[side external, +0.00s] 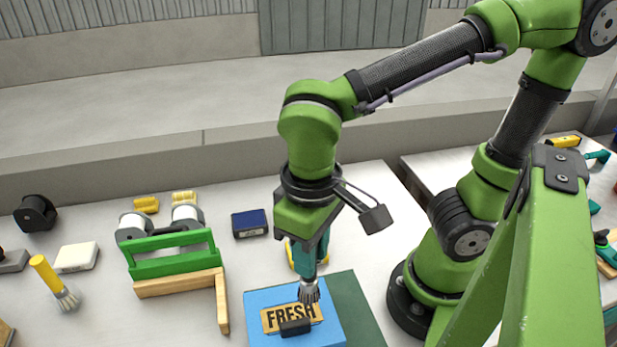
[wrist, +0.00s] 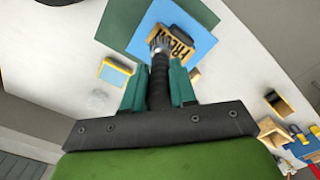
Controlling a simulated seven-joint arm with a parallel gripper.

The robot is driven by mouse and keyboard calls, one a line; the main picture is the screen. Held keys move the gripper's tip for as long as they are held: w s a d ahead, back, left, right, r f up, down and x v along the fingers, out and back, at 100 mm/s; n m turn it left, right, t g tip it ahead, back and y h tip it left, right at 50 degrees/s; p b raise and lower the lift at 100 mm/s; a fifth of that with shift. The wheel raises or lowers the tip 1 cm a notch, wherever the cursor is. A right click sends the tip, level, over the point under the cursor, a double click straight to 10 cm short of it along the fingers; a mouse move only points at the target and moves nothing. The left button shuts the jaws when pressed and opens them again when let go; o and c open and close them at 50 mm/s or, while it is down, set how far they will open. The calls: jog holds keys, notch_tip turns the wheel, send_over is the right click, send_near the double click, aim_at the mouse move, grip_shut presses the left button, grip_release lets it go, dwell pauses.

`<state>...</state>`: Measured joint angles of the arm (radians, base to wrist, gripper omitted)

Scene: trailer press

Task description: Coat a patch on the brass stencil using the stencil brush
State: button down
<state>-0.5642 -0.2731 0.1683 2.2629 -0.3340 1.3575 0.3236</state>
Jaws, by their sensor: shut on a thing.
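The brass stencil (side external: 272,319), cut with the word FRESH, lies on a blue sheet (side external: 258,300); it also shows in the wrist view (wrist: 183,57). A dark block (side external: 296,328) covers part of its near edge. My gripper (side external: 308,262) is shut on the stencil brush, whose grey bristles (side external: 309,291) point down over the stencil's upper right part. In the wrist view, the brush's black handle (wrist: 158,88) stands between my teal fingers (wrist: 160,80), and the bristles are at the stencil's edge. I cannot tell whether the bristles touch the brass.
A dark green mat (side external: 358,305) lies under the blue sheet. A navy box (side external: 249,223) stands behind.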

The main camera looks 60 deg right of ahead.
aim_at(302, 281)
jog(key=shift+f, duration=1.6)
jog(key=shift+w+a+f, duration=0.45)
jog(key=shift+f, duration=0.3)
jog(key=shift+w+a, duration=1.6)
jog(key=shift+s+d+r, duration=0.2)
jog(key=shift+s+d, duration=1.85)
jog(key=shift+w+a, duration=2.1)
jog(key=shift+s+d+r, duration=0.2)
jog(key=shift+s+d, duration=1.95)
jog(key=shift+w+a, duration=2)
jog(key=shift+a, duration=0.05)
jog(key=shift+s+d+r, duration=0.2)
jog(key=shift+s+d, duration=1.7)
jog(key=shift+d, duration=0.05)
jog(key=shift+s+r, duration=0.1)
jog(key=shift+r, duration=3.3)
